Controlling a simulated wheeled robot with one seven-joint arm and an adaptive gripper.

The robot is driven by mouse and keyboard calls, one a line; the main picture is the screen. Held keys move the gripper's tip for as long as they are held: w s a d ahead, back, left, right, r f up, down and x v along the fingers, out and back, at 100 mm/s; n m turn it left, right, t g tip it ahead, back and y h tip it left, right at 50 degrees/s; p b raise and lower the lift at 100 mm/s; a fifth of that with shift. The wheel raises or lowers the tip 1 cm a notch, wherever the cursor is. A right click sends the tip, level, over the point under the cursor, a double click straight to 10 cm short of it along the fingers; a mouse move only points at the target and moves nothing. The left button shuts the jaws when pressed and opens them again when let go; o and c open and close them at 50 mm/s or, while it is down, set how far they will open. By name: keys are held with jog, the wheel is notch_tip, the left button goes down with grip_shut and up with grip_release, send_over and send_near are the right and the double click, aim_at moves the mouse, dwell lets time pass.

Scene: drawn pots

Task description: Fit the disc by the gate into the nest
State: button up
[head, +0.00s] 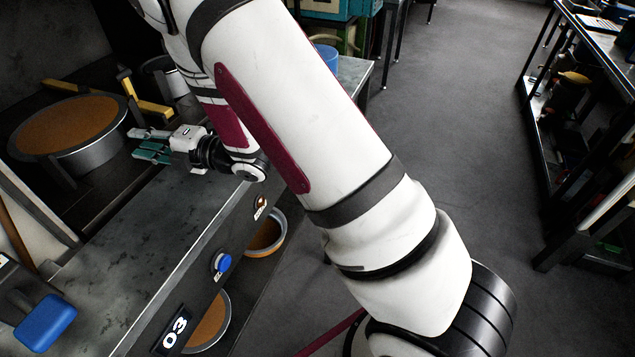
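My gripper (146,144) reaches left over the dark recess behind the grey worktop (135,222). Its fingers look apart, with teal pads, and nothing shows between them. A wide round grey vessel (88,158) with a flat orange-brown top (70,124) stands just left of the fingertips, apart from them. A yellow bar-shaped piece (140,97), which may be the gate, stands behind the gripper. A small grey round pot (160,74) is behind it, partly hidden by my arm. I cannot make out a separate disc or nest.
A blue block-like handle (45,322) is at the worktop's lower left. Two round orange-brown vessels (264,238) (210,325) sit below. Open floor (455,130) lies right; a dark rack (560,150) stands beyond.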

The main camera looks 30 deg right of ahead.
jog(key=w+d+r+m+h, duration=0.1)
jog(key=d+r+m+h, duration=0.55)
jog(key=d+m, duration=0.2)
jog(key=s+d+r+m+g+h, duration=0.3)
jog(key=s+d+m+h, duration=0.2)
jog(key=s+d+m, duration=0.3)
jog(key=s+d+m+g, duration=0.2)
jog(key=s+m+g, duration=0.6)
jog(key=s, duration=2.6)
jog(key=shift+s+r+m+h, duration=0.15)
jog(key=shift+r+m+h, duration=0.25)
jog(key=shift+m, duration=0.55)
jog(key=shift+r, duration=0.1)
